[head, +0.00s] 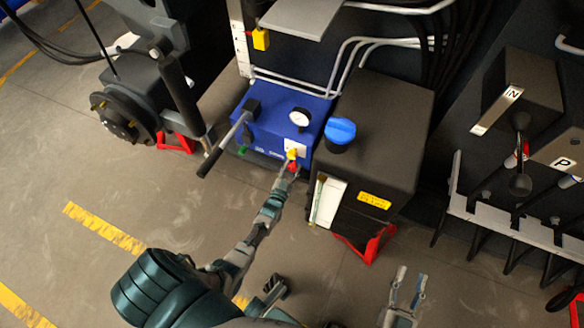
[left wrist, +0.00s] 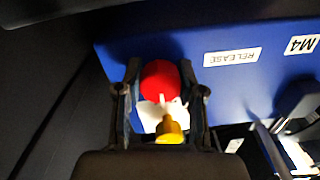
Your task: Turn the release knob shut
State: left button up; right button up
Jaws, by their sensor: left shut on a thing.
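The blue pump unit (head: 262,125) stands on the floor in the head view, with a round gauge (head: 300,117) on top. The red release knob (left wrist: 160,80) is on its blue face, near a RELEASE label (left wrist: 232,57). In the left wrist view, the fingers of my left gripper (head: 289,171) stand either side of the red knob, shut on it. A yellow knob-like part (left wrist: 170,130) with a pale pointer is in line with it, nearer the wrist camera. My right gripper (head: 411,276) is open and empty above the floor, low in the head view.
A wheel hub (head: 122,118) is at left, and a lever panel (head: 520,215) is at right. Floor in front is mostly clear.

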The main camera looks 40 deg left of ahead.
pick_arm(q)
jog(key=shift+s+d+f, duration=0.15)
jog(key=shift+s+f, duration=0.05)
jog(key=shift+f, duration=0.3)
jog(key=o, duration=1.2)
jog(key=shift+w, duration=0.1)
jog(key=shift+c, duration=0.2)
jog(key=shift+w+r, duration=0.1)
jog(key=shift+r, duration=0.05)
jog(key=shift+r, duration=0.1)
jog(key=v, duration=1.2)
